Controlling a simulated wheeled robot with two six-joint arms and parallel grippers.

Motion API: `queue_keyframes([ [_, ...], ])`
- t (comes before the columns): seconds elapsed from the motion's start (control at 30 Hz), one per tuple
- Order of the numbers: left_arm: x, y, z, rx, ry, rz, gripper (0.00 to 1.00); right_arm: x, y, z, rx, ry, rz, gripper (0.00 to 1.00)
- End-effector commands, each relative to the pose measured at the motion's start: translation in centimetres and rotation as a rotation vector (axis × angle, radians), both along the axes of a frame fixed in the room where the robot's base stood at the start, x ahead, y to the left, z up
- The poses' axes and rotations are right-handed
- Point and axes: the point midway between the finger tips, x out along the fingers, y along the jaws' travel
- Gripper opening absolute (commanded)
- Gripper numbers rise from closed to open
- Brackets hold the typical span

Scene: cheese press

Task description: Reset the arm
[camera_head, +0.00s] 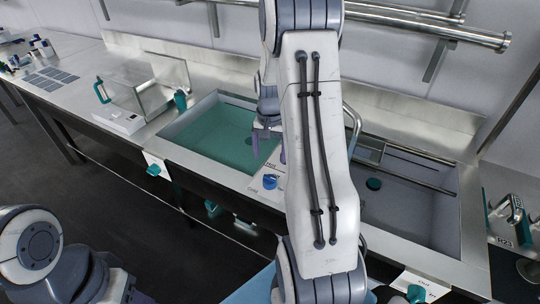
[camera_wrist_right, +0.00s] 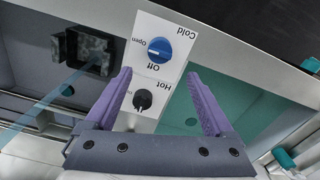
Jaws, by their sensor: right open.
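My right arm crosses the middle of the head view. The blue knob's white mark points towards "Open". My left arm shows at the lower left of the head view; its gripper is out of frame.
A teal-filled basin (camera_head: 205,136) lies left of my right arm, a grey basin (camera_head: 412,207) right of it. A clear box (camera_head: 140,98) stands on the left counter. A dark square spout (camera_wrist_right: 92,50) has a pale blue streak beside it. Rails (camera_head: 430,30) run along the wall.

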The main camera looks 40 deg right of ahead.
Motion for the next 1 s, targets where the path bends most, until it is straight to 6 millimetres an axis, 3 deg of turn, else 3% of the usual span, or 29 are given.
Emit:
queue_keyframes([
  [0.33,0.0,0.0,0.0,0.0,0.0,0.0,0.5,0.0,0.1,0.0,0.0,0.0,0.004,0.88],
  [0.47,0.0,0.0,0.0,0.0,0.0,0.0,0.5,0.5,2.7,1.0,0.0,-0.006,0.078,0.88],
  [0.57,0.0,0.0,0.0,0.0,0.0,0.0,0.5,0.8,7.8,2.9,0.003,-0.015,0.228,0.88],
  [0.67,0.0,0.0,0.0,0.0,0.0,0.0,0.5,-0.3,14.8,5.3,0.007,-0.027,0.445,0.88],
  [0.8,0.0,0.0,0.0,0.0,0.0,0.0,0.5,-4.7,23.9,8.0,0.02,-0.042,0.78,0.88],
  [0.9,0.0,0.0,0.0,0.0,0.0,0.0,0.5,-9.2,28.8,9.3,0.032,-0.052,1.016,0.88],
  [1.0,0.0,0.0,0.0,0.0,0.0,0.0,0.5,-13.8,31.9,10.0,0.045,-0.059,1.228,0.88],
])
